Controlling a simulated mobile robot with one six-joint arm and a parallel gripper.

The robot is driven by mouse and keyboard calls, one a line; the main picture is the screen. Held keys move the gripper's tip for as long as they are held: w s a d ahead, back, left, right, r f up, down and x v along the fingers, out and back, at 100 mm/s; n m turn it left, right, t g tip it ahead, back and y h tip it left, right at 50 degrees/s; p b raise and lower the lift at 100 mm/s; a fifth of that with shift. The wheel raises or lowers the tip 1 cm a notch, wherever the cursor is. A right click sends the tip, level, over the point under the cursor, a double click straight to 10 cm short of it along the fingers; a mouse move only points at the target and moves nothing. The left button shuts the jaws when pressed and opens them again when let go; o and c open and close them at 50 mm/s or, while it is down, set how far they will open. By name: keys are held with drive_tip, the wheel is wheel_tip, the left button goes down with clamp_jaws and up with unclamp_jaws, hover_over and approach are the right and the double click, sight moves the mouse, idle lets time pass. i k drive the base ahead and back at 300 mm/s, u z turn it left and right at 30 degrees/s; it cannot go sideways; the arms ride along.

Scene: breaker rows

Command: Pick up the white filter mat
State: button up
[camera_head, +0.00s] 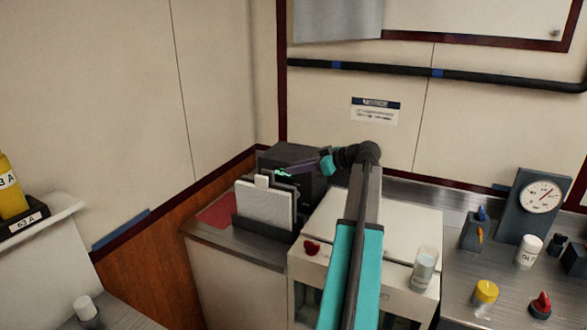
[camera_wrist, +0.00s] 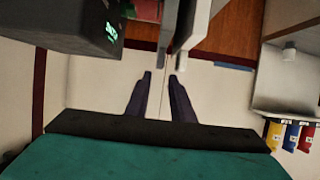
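A white filter mat (camera_head: 264,205) stands upright in a dark holder (camera_head: 262,228) on the left counter, with a pale tab on its top edge. A second, greyer panel (camera_head: 284,184) stands close behind it. The white mat's edge (camera_wrist: 194,28) and the greyer panel (camera_wrist: 167,25) show beyond the fingertips. Whether the fingertips touch either tab cannot be told.
A dark box (camera_head: 304,180) with a green display stands directly behind the panels. A red sheet (camera_head: 216,211) lies to the left on the counter.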

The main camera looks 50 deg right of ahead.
sight(258, 202)
drive_tip(key=k, duration=1)
